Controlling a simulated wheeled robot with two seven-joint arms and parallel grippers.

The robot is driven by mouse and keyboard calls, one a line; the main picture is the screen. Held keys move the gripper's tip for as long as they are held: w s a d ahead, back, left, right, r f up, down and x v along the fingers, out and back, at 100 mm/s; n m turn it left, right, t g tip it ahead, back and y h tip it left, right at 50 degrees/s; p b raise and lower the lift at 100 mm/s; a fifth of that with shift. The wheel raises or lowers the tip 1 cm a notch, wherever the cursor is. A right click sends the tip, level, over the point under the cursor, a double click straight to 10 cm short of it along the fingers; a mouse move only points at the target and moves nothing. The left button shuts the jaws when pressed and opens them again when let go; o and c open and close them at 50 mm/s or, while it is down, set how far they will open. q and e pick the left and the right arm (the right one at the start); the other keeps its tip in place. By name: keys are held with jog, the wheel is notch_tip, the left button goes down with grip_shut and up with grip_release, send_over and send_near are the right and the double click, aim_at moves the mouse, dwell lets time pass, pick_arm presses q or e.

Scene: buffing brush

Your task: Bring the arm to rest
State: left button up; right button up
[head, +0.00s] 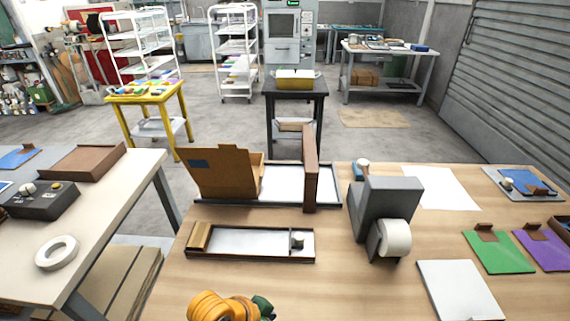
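Neither my left nor my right gripper shows in the head view, and I cannot see whether they are open or shut. No arm of mine can be made out over the wooden table (345,290). A narrow tray (250,259) with a white inside lies on the table and holds a brown block (199,236) at its left end and a small greyish piece (297,239) at its right end. Behind it stand an open cardboard box (225,174) and an upright brown board (310,170).
A white pad (458,290), green sheet (498,252) and purple sheet (543,250) lie at the right. An orange, ribbed object (222,307) is cut off at the front edge. A second table (100,215) stands left.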

pick_arm(q)
jog(key=s+a+f+n+y, duration=0.25)
jog(key=s+a, duration=0.25)
jog(key=a, duration=0.3)
jog(key=s+a+f+n+y, duration=0.1)
jog(key=s+a+n+y, duration=0.1)
jog(key=s+a+n, duration=0.35)
notch_tip(320, 180, down, 15)
jog(key=s+a+m, duration=0.1)
jog(key=s+m, duration=0.1)
jog(key=s+a+f+g, duration=0.2)
jog(key=s+f, duration=0.9)
jog(key=s, duration=0.1)
jog(key=shift+a, duration=0.3)
jog(key=shift+d+y, duration=0.1)
jog(key=shift+y, duration=0.15)
